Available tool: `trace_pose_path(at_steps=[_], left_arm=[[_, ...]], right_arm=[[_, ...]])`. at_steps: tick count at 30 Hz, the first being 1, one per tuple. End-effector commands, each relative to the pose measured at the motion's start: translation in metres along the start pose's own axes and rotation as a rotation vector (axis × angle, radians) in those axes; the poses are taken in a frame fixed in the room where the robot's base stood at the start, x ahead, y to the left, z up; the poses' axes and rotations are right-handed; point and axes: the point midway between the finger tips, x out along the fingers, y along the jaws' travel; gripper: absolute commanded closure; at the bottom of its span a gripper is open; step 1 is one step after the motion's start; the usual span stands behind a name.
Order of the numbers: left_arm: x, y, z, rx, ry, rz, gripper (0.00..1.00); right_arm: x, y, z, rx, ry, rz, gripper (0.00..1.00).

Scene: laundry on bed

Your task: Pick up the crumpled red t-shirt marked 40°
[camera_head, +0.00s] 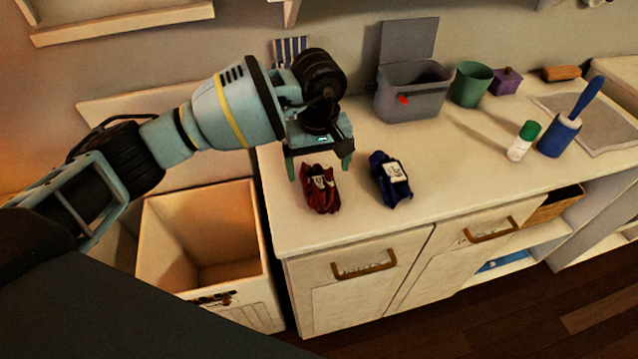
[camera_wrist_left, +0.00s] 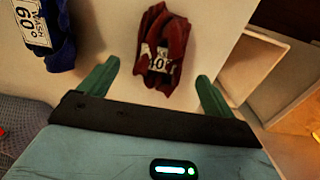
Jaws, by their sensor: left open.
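The crumpled red t-shirt (camera_head: 321,191) lies on the white counter top near its left end. In the left wrist view the red t-shirt (camera_wrist_left: 165,50) carries a white tag that reads 40°. My left gripper (camera_head: 319,172) is open above the red t-shirt, at its far side in the head view. In the wrist view the two green fingertips of my left gripper (camera_wrist_left: 155,75) stand apart on either side of the shirt's near end, with nothing held. Whether the fingers touch the shirt is unclear. My right gripper is not in view.
A crumpled dark blue garment (camera_head: 390,180) lies just right of the red shirt; its tag reads 60° in the wrist view (camera_wrist_left: 48,35). A grey bin (camera_head: 413,97) and green cup (camera_head: 472,84) stand behind. An open empty box (camera_head: 200,282) is left of the counter (camera_head: 440,190).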

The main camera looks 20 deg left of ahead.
Motion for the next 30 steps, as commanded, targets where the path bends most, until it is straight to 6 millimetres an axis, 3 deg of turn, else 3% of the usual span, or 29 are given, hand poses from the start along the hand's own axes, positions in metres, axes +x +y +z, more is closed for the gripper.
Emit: trace_pose_path(at_steps=[12, 21, 30], left_arm=[[0.047, 0.002, 0.004, 0.000, -0.002, 0.001, 0.10], [0.051, 0.001, 0.004, 0.000, 0.000, 0.000, 0.10], [0.051, 0.002, 0.004, 0.000, -0.001, 0.001, 0.49]], right_arm=[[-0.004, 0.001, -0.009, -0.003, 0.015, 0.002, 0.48], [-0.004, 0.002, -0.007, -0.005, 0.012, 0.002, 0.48], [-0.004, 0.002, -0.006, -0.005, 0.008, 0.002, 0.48]])
